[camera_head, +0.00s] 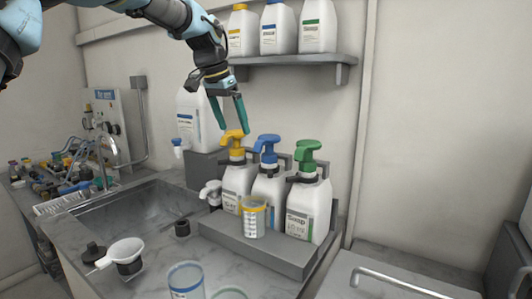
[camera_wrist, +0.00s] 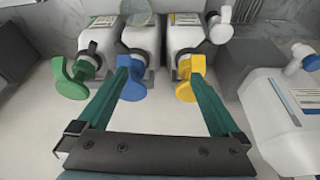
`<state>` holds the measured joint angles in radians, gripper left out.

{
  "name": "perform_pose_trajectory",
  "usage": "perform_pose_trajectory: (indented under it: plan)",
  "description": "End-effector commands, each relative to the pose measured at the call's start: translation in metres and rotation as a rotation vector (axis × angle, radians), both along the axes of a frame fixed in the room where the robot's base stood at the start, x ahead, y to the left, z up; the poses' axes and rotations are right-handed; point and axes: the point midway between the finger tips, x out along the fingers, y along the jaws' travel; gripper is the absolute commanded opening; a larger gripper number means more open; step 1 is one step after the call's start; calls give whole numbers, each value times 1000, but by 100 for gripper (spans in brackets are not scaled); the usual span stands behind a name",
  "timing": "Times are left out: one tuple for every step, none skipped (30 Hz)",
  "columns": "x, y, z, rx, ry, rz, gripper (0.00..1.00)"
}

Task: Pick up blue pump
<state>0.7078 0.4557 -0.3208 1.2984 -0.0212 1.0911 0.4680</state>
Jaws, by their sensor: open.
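The blue pump (camera_head: 267,149) sits on top of the middle white bottle (camera_head: 268,187), between a yellow pump (camera_head: 233,142) and a green pump (camera_head: 307,154) on like bottles. My gripper (camera_head: 229,128) is open and empty, above the pumps near the yellow one. In the wrist view my gripper (camera_wrist: 160,75) has its two green fingers spread. The blue pump (camera_wrist: 132,84) is by the left fingertip, and the yellow pump (camera_wrist: 188,80) is by the right fingertip. The green pump (camera_wrist: 72,80) lies left of the fingers. I cannot tell whether a finger touches a pump.
A measuring cup (camera_head: 254,217) stands in front of the bottles on a grey stand (camera_head: 260,251). A wall shelf (camera_head: 290,61) with several containers hangs above. A large white canister (camera_head: 199,121) stands behind left. A sink (camera_head: 135,215) and funnel (camera_head: 122,252) are at left.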

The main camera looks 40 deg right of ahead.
Motion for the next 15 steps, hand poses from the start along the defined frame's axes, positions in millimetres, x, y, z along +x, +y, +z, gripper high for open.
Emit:
perform_pose_trajectory:
  plan:
    - [-11, -17, 15, -14, -2, -48, 100]
    - [-16, -25, 20, -20, -3, -70, 100]
    - [-22, -32, 27, -26, -4, -96, 100]
    - [-26, -37, 30, -30, -4, -111, 100]
    - [-29, -40, 32, -33, -4, -121, 100]
    - [-31, -44, 33, -35, -4, -132, 100]
    - [-32, -46, 32, -36, -4, -137, 100]
    - [-33, -48, 30, -36, -4, -141, 100]
    - [-34, -51, 26, -36, -3, -143, 100]
    - [-34, -52, 21, -36, -3, -143, 100]
    - [-34, -54, 16, -35, -3, -143, 100]
    - [-34, -56, 10, -35, -3, -142, 100]
    - [-34, -58, 6, -35, -3, -142, 100]
    - [-34, -60, 2, -35, -4, -142, 100]
    - [-34, -62, -3, -36, -4, -142, 100]
